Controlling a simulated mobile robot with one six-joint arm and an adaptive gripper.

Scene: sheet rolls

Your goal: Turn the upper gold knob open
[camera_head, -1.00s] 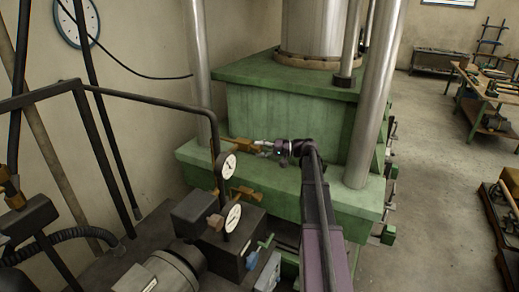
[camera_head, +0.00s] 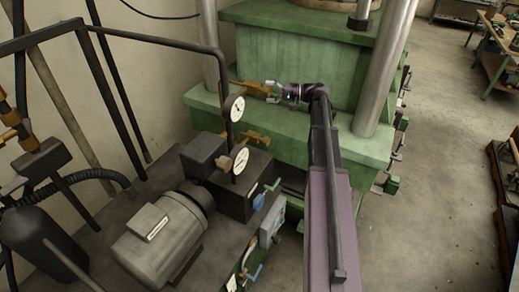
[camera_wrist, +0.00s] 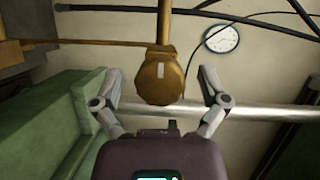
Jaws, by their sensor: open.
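The upper gold knob (camera_head: 256,88) is on the gold fitting in front of the green press. In the wrist view the knob (camera_wrist: 161,80) is a faceted gold cap with a pale mark, on a gold stem. My gripper (camera_wrist: 161,76) is open, with one finger on each side of the knob and a visible gap on both sides. In the head view my gripper (camera_head: 274,91) is at the right end of the upper gold fitting. A lower gold fitting (camera_head: 253,136) sits below it. I cannot tell how deep the knob is between the fingers.
Two pressure gauges (camera_head: 237,108) stand left of my gripper on a dark pipe. A grey motor (camera_head: 160,235) and dark blocks fill the lower left. The green press (camera_head: 300,75) and a steel column (camera_head: 392,70) stand close behind.

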